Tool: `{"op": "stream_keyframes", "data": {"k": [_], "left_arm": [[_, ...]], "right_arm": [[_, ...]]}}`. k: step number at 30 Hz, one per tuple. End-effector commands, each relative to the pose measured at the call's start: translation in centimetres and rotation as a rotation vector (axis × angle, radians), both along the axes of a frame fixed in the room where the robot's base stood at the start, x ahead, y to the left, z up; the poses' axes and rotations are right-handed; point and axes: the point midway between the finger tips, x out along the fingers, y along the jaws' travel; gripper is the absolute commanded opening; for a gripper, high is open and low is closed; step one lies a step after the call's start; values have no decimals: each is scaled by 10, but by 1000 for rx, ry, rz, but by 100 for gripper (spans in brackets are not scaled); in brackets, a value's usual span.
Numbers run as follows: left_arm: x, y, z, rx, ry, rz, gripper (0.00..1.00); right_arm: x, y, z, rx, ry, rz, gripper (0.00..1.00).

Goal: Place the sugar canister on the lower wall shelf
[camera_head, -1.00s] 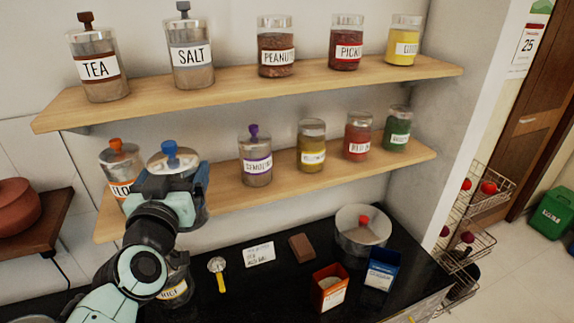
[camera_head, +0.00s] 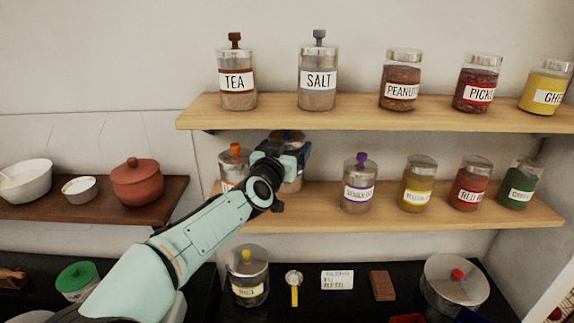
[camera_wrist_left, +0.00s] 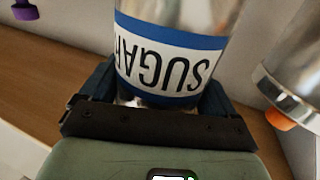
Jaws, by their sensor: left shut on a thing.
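The sugar canister (camera_head: 291,184) is clear with a metal lid, mostly hidden behind my gripper in the head view. Its blue-banded SUGAR label (camera_wrist_left: 168,62) shows upside down in the wrist view. My left gripper (camera_head: 284,160) is shut on it, with dark jaws on both sides of its body in the wrist view. The canister is upright at the lower wall shelf (camera_head: 315,216), between the orange-knobbed flour canister (camera_head: 231,165) and the purple-knobbed semolina canister (camera_head: 359,188). I cannot tell whether its base touches the shelf. My right gripper is not in view.
The upper shelf (camera_head: 350,114) is close above, holding tea, salt and other jars. Several jars stand on the right of the lower shelf. Below, the dark counter holds a rice canister (camera_head: 249,284) and a steel pot (camera_head: 455,280). A brown side shelf (camera_head: 95,212) is at left.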

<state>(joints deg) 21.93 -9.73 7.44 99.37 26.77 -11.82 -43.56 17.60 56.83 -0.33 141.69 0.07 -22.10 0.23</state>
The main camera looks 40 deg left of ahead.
Motion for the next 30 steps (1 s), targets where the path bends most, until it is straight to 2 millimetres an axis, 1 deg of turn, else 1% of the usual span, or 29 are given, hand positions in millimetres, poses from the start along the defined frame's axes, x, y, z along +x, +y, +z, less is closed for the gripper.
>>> {"op": "stream_keyframes", "data": {"k": [1, 6, 9, 14, 16, 21, 24, 30], "left_arm": [[9, 6, 1, 1, -4, 0, 31], [29, 24, 1, 2, -5, 1, 31], [26, 22, -12, 2, -2, 1, 31], [26, 23, -20, 2, -4, 1, 31], [25, 23, -27, 2, -2, 1, 31], [25, 22, -57, 2, 1, 1, 31], [26, 23, -68, 2, -1, 1, 31], [29, 25, -67, 2, -8, 1, 31]], "right_arm": [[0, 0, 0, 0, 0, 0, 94], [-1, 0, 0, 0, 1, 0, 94], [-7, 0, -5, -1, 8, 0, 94], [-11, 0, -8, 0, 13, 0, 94], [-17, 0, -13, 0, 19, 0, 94], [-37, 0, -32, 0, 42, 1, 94], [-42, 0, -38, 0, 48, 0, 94], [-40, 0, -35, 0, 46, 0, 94]]}}
